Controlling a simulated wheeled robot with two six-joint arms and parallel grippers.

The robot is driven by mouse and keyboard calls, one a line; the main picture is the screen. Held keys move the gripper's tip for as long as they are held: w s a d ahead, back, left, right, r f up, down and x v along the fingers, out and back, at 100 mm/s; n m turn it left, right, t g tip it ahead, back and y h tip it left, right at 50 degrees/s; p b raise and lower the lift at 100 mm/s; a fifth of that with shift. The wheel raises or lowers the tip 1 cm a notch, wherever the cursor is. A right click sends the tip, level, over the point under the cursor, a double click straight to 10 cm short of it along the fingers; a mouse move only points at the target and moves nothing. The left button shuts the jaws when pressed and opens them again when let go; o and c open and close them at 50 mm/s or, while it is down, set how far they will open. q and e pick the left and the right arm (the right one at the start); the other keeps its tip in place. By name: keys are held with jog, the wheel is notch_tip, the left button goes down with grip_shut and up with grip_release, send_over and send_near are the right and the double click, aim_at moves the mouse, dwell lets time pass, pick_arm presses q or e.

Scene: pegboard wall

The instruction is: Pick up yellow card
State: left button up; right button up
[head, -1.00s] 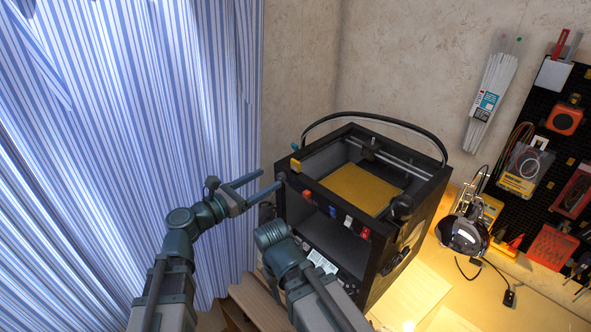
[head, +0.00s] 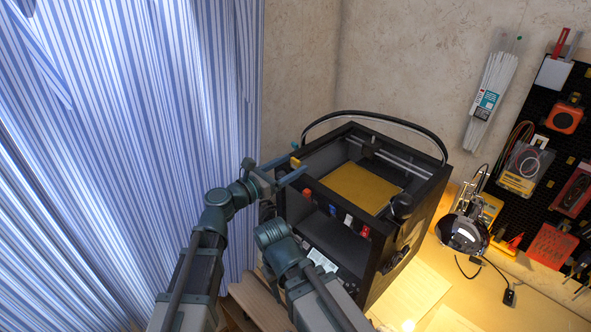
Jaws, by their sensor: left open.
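A small yellow piece (head: 295,162), likely the yellow card, sits at the left front corner of the black box-shaped machine (head: 345,232). My left gripper (head: 297,164) is open, with its two fingers pointing right, and the yellow piece shows between the fingertips. I cannot tell whether the fingers touch it. A larger flat yellow plate (head: 362,188) lies inside the top of the machine. Of my right arm only links show, low in front of the machine; its gripper is not visible.
Small red, blue and white pieces (head: 348,219) line the machine's front edge. A black cable arches over its back. To the right is a lit desk (head: 440,270) with a round device (head: 462,232) and a pegboard of tools (head: 545,170). A striped curtain (head: 130,130) hangs at left.

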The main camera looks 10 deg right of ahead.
pick_arm(q)
jog(key=x, duration=0.4)
jog(key=shift+d, duration=0.5)
jog(key=shift+s, duration=0.1)
jog(key=shift+c, duration=0.3)
grip_shut()
